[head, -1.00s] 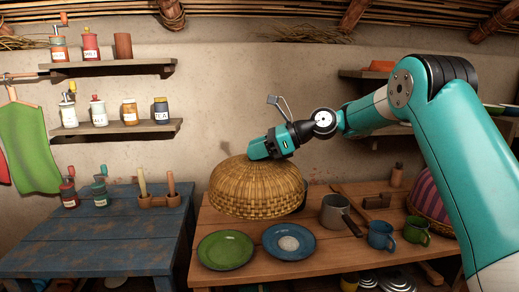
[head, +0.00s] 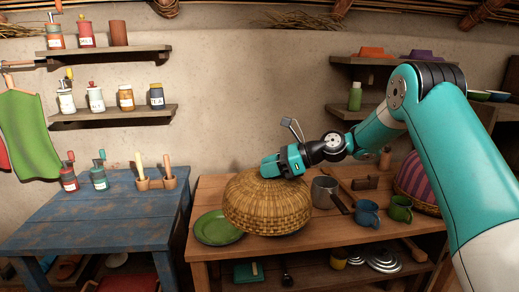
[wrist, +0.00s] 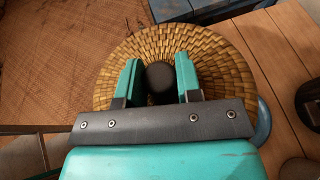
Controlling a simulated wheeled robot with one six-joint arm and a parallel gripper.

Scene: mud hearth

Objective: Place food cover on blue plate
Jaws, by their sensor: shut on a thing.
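The food cover (head: 266,208) is a woven, straw-coloured dome, upright over the wooden table. My gripper (head: 272,168) is at its top. In the wrist view, my gripper's fingers (wrist: 160,98) are shut on the cover's dark knob (wrist: 160,76). The blue plate is hidden by the cover in the head view; a blue curved edge, likely the blue plate (wrist: 264,122), shows past the cover's right rim in the wrist view. I cannot tell whether the cover rests on the plate or hangs just above it.
A green plate (head: 212,230) lies left of the cover, partly overlapped by it in the picture. A grey pot (head: 324,191), a blue mug (head: 367,213) and a green mug (head: 400,209) stand to the right. A blue table (head: 95,222) stands at the left.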

